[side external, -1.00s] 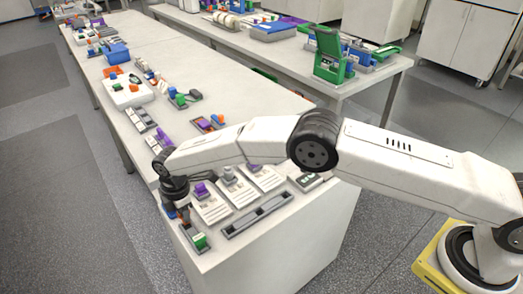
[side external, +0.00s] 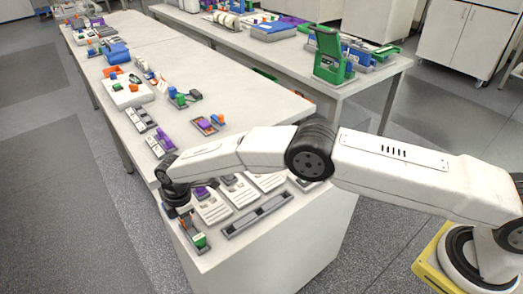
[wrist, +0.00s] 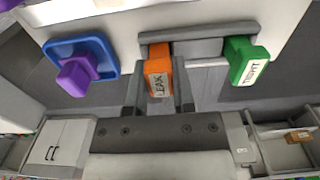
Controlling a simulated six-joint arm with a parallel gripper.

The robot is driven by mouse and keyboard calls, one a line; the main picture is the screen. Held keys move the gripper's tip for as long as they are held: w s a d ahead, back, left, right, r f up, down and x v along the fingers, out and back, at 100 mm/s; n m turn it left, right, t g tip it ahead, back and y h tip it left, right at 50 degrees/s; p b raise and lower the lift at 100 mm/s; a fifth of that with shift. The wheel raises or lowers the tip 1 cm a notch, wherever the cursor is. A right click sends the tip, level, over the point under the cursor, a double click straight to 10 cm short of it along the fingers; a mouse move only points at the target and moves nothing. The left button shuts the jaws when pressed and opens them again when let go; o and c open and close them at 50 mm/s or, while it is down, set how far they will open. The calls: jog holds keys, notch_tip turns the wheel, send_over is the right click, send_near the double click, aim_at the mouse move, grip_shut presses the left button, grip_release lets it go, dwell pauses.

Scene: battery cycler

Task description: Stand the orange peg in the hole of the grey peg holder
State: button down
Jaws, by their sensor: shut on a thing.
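The orange peg (wrist: 158,82) shows in the middle of the wrist view, with lettering on its face. My gripper (wrist: 157,95) is shut on it, one finger on each side. The grey peg holder (wrist: 205,47) lies directly behind the orange peg in that view. A green peg (wrist: 243,66) stands at its right end. I cannot tell whether the orange peg's foot is inside a hole or above it. In the side external view my gripper (side external: 181,210) is over the holder (side external: 186,231) near the bench corner, beside the green peg (side external: 200,241). The orange peg is mostly hidden there.
A purple block (wrist: 78,75) in a blue tray (wrist: 62,48) is left of the gripper in the wrist view. White modules (side external: 213,208) and a long grey rail (side external: 257,216) lie right of the holder in the side external view. The bench edge is close.

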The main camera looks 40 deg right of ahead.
jog(key=shift+f, duration=0.2)
jog(key=shift+c, duration=1.9)
grip_release()
jog(key=shift+r, duration=3.9)
jog(key=shift+d, duration=0.15)
